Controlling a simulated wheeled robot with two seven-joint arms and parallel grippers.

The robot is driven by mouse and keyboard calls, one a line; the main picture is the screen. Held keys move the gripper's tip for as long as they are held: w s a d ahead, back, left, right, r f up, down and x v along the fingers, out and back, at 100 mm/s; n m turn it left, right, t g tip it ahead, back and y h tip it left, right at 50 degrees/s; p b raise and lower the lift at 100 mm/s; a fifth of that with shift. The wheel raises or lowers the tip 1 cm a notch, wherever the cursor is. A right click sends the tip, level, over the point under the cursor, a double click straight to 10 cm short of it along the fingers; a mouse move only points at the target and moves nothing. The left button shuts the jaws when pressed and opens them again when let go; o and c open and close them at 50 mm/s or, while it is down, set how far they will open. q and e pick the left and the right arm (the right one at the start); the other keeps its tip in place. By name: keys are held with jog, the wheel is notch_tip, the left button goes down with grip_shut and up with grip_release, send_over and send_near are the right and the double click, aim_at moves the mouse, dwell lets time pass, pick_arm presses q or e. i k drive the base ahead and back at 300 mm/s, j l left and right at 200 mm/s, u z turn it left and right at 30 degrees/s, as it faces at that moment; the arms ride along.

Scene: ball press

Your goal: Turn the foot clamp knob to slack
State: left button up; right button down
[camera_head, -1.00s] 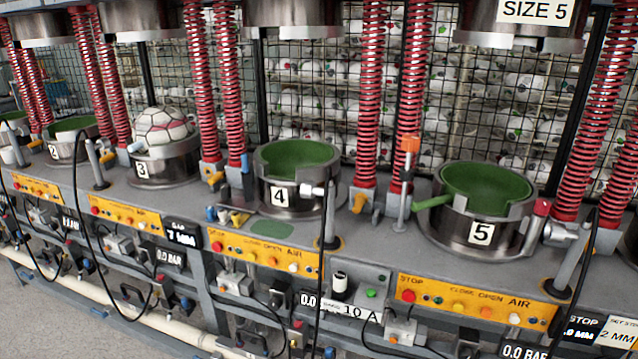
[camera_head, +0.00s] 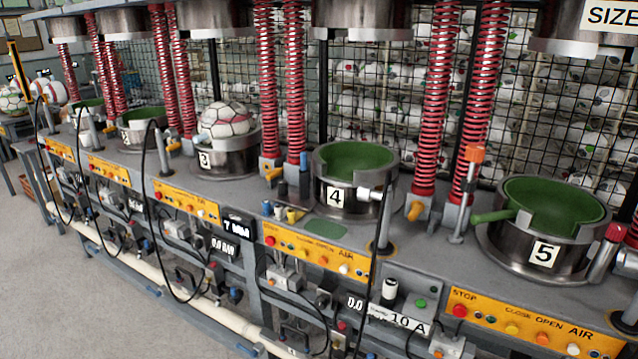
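Neither of my grippers is in view. No part here is labelled as a foot clamp knob, and I cannot tell which one it is. Candidates in view are a yellow knob (camera_head: 414,210) at the foot of the red springs right of cup 4, and an orange-topped upright post (camera_head: 466,186) left of cup 5. A white and dark knob (camera_head: 389,291) stands on a grey box beside a "10 A" card (camera_head: 407,321). Green-lined cup 4 (camera_head: 336,197) and cup 5 (camera_head: 545,252) look empty.
Cup 3 (camera_head: 206,160) holds a ball (camera_head: 226,122). Yellow button panels (camera_head: 318,251) line the bench front, with black hoses looping down before them. Red spring columns (camera_head: 440,95) and a wire mesh stand behind. Open floor (camera_head: 60,290) lies at the lower left.

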aim_at(282, 189)
jog(key=i+j+z, duration=0.2)
jog(key=j, duration=0.25)
jog(key=i+j+z, duration=0.2)
jog(key=j, duration=0.3)
jog(key=j+z, duration=0.2)
jog(key=j, duration=0.25)
jog(key=j+z, duration=0.15)
jog(key=j, duration=0.35)
jog(key=i+j, duration=0.05)
